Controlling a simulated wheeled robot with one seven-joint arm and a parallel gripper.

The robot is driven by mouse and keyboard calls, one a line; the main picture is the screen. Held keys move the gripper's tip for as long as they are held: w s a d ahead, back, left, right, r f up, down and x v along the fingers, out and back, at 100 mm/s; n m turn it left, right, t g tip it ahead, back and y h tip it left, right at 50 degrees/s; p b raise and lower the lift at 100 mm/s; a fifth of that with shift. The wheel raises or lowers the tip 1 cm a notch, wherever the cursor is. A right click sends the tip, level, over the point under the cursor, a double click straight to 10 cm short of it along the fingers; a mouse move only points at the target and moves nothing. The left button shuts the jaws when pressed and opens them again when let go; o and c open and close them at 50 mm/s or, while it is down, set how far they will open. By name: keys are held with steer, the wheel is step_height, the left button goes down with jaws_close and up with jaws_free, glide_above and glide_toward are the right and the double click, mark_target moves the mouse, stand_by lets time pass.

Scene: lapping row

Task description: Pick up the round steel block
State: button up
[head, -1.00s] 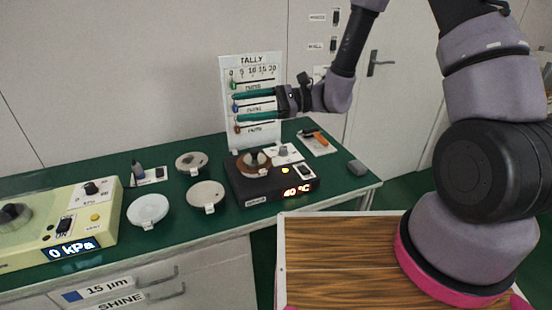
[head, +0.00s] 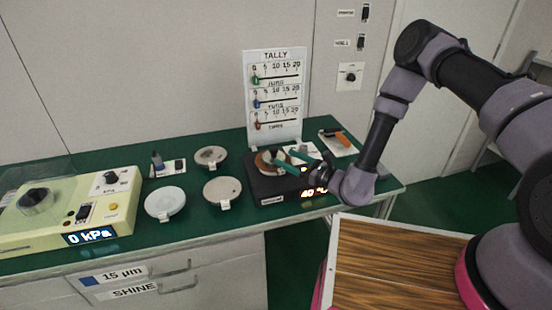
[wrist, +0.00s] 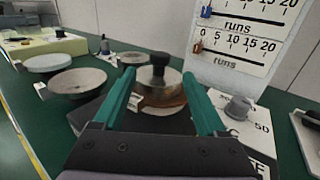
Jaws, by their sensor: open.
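My gripper (wrist: 158,75) is open, with one teal finger to each side of the block in the wrist view. The block looks a little beyond the fingertips or between them; I cannot tell which. In the head view my gripper (head: 283,158) is low over the dark hotplate (head: 264,188), whose display starts with 40.
The tally board (head: 275,95) stands close behind the hotplate. Pale round dishes (head: 222,190) lie to its left, with a yellow pressure unit (head: 80,215) reading 0 kPa further left. An orange-handled tool (head: 336,135) lies behind right. A grey knob (wrist: 238,107) is close on the right.

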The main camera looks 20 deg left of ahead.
mark_target(274, 151)
steer(key=x, duration=0.6)
steer(key=shift+w+a+r, duration=0.1)
steer(key=shift+a, duration=0.25)
jaws_close()
steer(key=shift+r, duration=0.1)
stand_by(1.0)
